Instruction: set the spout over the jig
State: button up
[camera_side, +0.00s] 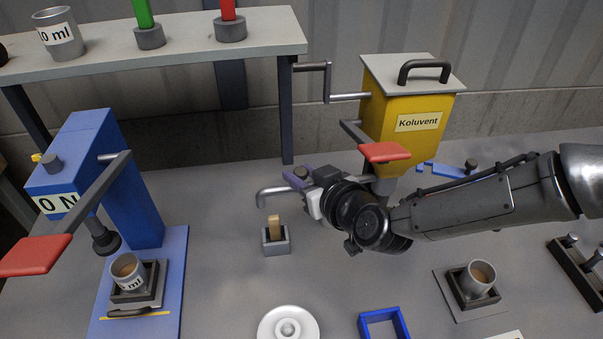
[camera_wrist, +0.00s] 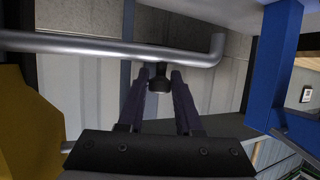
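The spout (camera_side: 277,190) is a grey pipe running from under the yellow Koluvent hopper (camera_side: 395,125); its free end bends down at the left. It crosses the top of the wrist view (camera_wrist: 110,47). The jig (camera_side: 276,247) is a small grey block on the table holding an upright tan piece (camera_side: 275,226). The spout's bent end is up and left of the jig in the side view, apart from it. My gripper (camera_side: 301,175) is at the spout; in the wrist view its fingers (camera_wrist: 159,78) flank the dark knob (camera_wrist: 159,84) closely and appear shut on it.
A blue press (camera_side: 130,185) with a red-ended lever stands left, a cup (camera_side: 128,271) under it. A white disc (camera_side: 288,325), blue frame (camera_side: 383,324) and another cup (camera_side: 478,279) are in front. A shelf (camera_side: 170,42) stands behind. Table around the jig is clear.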

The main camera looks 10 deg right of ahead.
grip_shut()
dwell(1.1)
